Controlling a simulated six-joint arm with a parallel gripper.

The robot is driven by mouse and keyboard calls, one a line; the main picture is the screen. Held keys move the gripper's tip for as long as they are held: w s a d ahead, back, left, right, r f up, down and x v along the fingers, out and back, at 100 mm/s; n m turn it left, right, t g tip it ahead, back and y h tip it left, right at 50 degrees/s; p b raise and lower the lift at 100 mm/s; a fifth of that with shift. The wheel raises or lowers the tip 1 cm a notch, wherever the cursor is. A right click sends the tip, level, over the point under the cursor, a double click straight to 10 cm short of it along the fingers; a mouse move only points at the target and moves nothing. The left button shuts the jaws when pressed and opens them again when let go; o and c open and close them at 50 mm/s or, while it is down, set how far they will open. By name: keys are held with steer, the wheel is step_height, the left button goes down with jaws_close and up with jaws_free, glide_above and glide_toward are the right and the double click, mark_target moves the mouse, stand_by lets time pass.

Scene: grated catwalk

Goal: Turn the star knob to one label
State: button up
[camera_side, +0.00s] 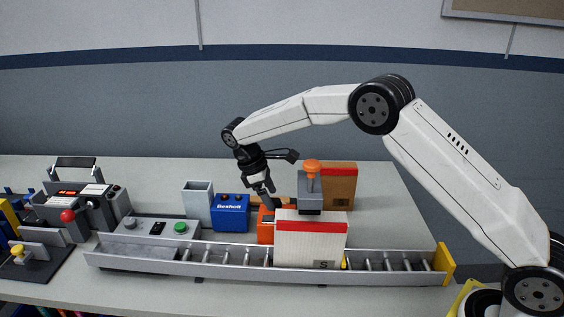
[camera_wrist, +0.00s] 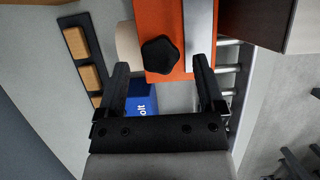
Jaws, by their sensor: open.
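The star knob (camera_wrist: 159,54) is black with rounded lobes and sits on an orange box (camera_wrist: 146,12). The box also shows in the side view (camera_side: 265,228), partly behind a white carton; the knob cannot be made out there. A grey strip (camera_wrist: 199,32) runs along the box beside the knob. I can read no labels around the knob. My gripper (camera_wrist: 160,63) is open, with one finger on either side of the knob in the wrist view; I cannot tell whether they touch it. In the side view my gripper (camera_side: 272,200) points down at the box, tilted.
A white carton (camera_side: 310,240) stands on the roller conveyor (camera_side: 215,270) in front. A grey device with an orange top (camera_side: 311,185) and a brown carton (camera_side: 340,187) stand close right of my gripper. A blue box (camera_side: 230,214) is at left. The back right bench is clear.

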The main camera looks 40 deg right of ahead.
steer(key=shift+s+d+f, duration=0.15)
steer(key=shift+d+f, duration=0.05)
steer(key=shift+f, duration=0.4)
jaws_close()
steer(key=shift+m, duration=0.3)
